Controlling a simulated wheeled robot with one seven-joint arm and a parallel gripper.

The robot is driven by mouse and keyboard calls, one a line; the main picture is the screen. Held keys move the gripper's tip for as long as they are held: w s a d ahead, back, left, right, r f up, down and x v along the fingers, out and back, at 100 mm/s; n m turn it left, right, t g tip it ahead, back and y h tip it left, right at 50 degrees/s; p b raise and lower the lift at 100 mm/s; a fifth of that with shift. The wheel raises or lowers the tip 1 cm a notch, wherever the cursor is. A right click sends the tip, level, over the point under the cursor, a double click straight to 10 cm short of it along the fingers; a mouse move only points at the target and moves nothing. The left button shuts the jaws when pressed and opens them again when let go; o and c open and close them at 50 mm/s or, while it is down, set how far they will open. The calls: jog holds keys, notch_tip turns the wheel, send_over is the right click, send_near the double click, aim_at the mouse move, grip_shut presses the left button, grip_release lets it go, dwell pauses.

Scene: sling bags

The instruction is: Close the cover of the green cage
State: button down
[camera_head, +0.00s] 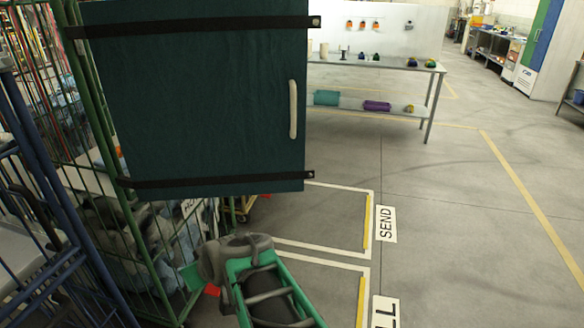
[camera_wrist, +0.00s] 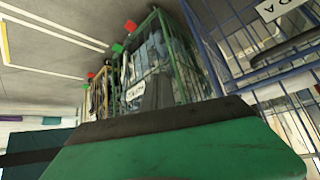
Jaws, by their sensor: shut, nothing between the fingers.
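The green cage (camera_head: 94,80) is a tall green-framed wire cage at the left of the head view, holding bags. In the wrist view its green frame (camera_wrist: 176,52) stands beyond my gripper. Its dark teal cover (camera_head: 200,95) stands open, extending right from the cage's front edge. The cover has two black straps and a pale upright handle (camera_head: 293,109) near its right edge. Part of the cover (camera_wrist: 35,165) shows at the lower left of the wrist view. My gripper (camera_head: 192,276) is shut and empty, below the cover and apart from its handle. Its fingertips are small and hard to make out.
A blue cage (camera_head: 62,225) stands close at the left and also shows in the wrist view (camera_wrist: 235,45). A metal table (camera_head: 385,64) with bins stands behind the cover. Open floor with white and yellow markings lies to the right.

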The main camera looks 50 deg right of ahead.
jog(key=d+r+m+t+h, duration=0.25)
jog(key=d+r, duration=0.25)
jog(key=d, duration=0.6)
jog(key=m+t+h, duration=0.2)
jog(key=m+h, duration=0.3)
jog(key=h, duration=0.4)
send_near(292, 151)
jog(key=shift+n, duration=0.35)
jog(key=p+x, duration=0.4)
jog(key=x, duration=0.2)
jog(key=shift+r, duration=0.15)
jog(key=shift+w+d, duration=0.3)
